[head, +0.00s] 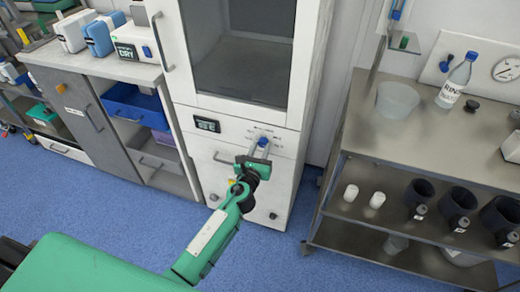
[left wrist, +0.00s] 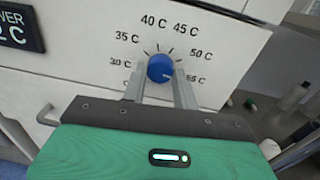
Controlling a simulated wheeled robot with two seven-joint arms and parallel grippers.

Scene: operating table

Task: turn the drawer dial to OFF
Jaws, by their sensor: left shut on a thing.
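The blue dial (left wrist: 160,68) is on the white drawer front (left wrist: 240,45), with temperature marks from 30 C to 55 C around it. A small pale mark on the dial faces right and slightly down, toward 55 C. A label at the lower left is mostly hidden, so I cannot read it. My left gripper (left wrist: 159,72) is shut on the dial, one grey finger on each side. In the head view the dial (head: 263,142) shows as a small blue spot at the tip of my left gripper (head: 261,150). My right gripper is not in view.
The drawer is below a glass-doored cabinet (head: 245,45), beside a small dark display (head: 207,124). A drawer handle (left wrist: 45,115) sticks out at left in the wrist view. A metal trolley (head: 345,140) with bottles and cups stands to the right. Blue floor (head: 270,265) is clear between.

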